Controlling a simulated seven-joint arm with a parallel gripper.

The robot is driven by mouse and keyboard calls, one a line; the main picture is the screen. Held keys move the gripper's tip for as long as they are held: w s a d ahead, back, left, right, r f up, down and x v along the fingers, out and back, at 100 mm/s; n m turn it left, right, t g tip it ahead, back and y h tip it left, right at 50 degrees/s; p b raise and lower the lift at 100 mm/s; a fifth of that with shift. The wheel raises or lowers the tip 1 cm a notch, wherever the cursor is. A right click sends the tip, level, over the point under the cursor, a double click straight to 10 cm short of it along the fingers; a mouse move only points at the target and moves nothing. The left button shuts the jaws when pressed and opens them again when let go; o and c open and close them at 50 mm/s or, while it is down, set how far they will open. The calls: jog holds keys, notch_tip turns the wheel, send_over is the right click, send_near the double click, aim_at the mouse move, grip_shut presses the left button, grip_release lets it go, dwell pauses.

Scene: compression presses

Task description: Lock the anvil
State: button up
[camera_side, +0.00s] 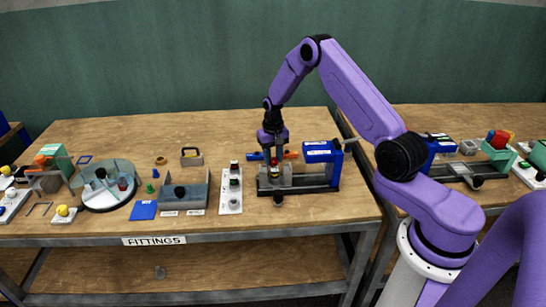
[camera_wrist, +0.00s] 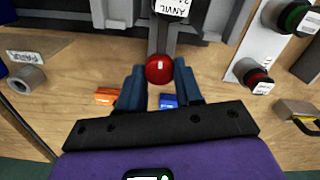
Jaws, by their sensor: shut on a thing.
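The anvil (camera_wrist: 172,6) bears a white "ANVIL" label at the top of the wrist view, with a grey bar below it. A red ball knob (camera_wrist: 159,69) sits at the near end of that bar. My gripper (camera_wrist: 159,76) has its two dark blue fingers on either side of the knob and is shut on it. In the side view my gripper (camera_side: 273,150) reaches down over the left end of the dark press (camera_side: 308,187), which has a blue block (camera_side: 322,151) at its right end.
A white button panel (camera_side: 230,204) stands left of the press; its red button (camera_wrist: 258,83) shows in the wrist view. A grey tray (camera_side: 190,192), a blue pad (camera_side: 143,210) and a round glass-topped stand (camera_side: 105,185) lie further left.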

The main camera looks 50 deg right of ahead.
aim_at(273, 159)
jog(key=shift+m, duration=0.4)
jog(key=o, duration=1)
jog(key=shift+o, duration=0.2)
notch_tip(273, 159, up, 18)
jog(key=shift+f, duration=0.25)
jog(key=shift+a, duration=0.1)
